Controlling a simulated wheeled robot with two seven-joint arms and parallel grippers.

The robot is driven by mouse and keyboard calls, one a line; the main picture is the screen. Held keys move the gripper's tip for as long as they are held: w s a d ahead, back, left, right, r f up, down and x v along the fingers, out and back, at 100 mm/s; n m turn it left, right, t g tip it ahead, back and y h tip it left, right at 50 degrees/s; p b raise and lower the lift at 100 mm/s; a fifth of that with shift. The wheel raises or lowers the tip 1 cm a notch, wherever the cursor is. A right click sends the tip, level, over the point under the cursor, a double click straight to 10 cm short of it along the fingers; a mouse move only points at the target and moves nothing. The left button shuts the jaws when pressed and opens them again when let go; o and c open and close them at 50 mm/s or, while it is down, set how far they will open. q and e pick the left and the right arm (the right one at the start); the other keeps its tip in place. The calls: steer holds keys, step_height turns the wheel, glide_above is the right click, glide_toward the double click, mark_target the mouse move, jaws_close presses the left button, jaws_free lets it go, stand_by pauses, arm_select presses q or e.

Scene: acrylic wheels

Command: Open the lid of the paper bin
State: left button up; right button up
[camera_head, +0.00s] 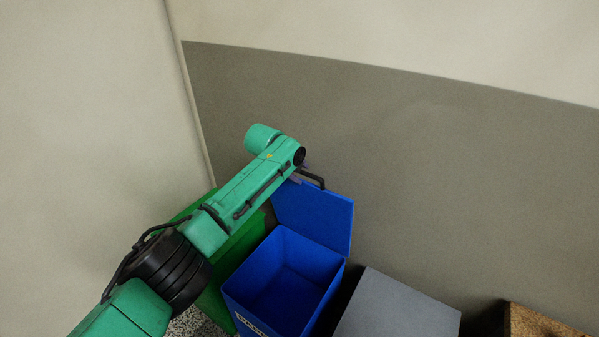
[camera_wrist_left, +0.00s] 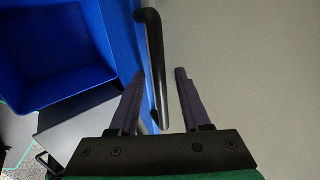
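The blue paper bin (camera_head: 258,279) stands open in the head view, with part of a white label on its front. Its blue lid (camera_head: 322,218) is swung up at the back, near the grey wall, and the inside looks empty. The lid's black handle (camera_head: 316,180) sticks out at the lid's top left. My left gripper (camera_wrist_left: 160,72) is open in the left wrist view, with the handle (camera_wrist_left: 152,38) between its two fingers and a gap to the right finger. In the head view my arm mostly hides the gripper. My right gripper is not in view.
A green bin (camera_head: 218,284) stands left of the blue one, partly behind my left arm. A grey box-like bin (camera_head: 397,310) stands to the right, and a brown speckled one (camera_head: 540,325) further right. The wall (camera_head: 450,190) is close behind.

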arm_select(q)
steer(key=shift+a+r, duration=0.1)
steer(key=shift+r, duration=0.05)
steer(key=b+v, duration=0.2)
steer(key=v, duration=1.2)
steer(key=shift+b, duration=0.3)
steer(key=shift+s, duration=0.15)
